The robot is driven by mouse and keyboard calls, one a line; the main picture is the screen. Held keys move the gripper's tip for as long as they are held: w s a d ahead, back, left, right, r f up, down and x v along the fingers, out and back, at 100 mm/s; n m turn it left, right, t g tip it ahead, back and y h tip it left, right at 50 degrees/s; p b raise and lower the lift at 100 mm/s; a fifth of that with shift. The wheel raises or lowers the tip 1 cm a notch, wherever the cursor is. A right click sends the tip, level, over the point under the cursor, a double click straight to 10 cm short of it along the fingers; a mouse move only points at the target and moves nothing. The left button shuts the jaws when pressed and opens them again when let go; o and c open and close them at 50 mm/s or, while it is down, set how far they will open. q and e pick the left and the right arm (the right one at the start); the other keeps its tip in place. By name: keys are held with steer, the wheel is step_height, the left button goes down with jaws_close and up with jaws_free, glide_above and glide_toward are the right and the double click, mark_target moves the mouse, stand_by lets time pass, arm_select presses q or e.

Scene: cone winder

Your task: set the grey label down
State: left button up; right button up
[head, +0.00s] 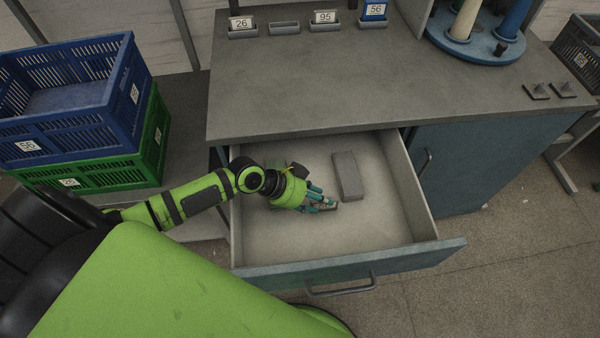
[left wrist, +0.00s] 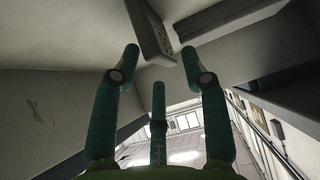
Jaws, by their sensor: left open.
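My left gripper (head: 325,203) is low inside the open drawer (head: 395,225), near its middle. Its teal fingers are spread open, and they also show in the left wrist view (left wrist: 158,65). A small flat greyish piece (head: 322,209) lies at the fingertips in the head view, partly covered by them. It may be the grey label; I cannot make out any print on it. The left wrist view shows no label clearly between the fingers. My right gripper is in neither view.
A grey block (head: 347,176) lies in the drawer just beyond the fingers. The drawer's right part is clear. Label holders stand along the counter's (head: 400,100) back: "26" (head: 241,24), an empty one (head: 284,28), "95" (head: 325,19), blue "56" (head: 374,11). Crates (head: 70,95) stand left.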

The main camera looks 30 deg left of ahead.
arm_select(q)
steer(key=v, duration=1)
steer(key=shift+s+a+r, duration=0.1)
steer(key=shift+s+r, duration=0.05)
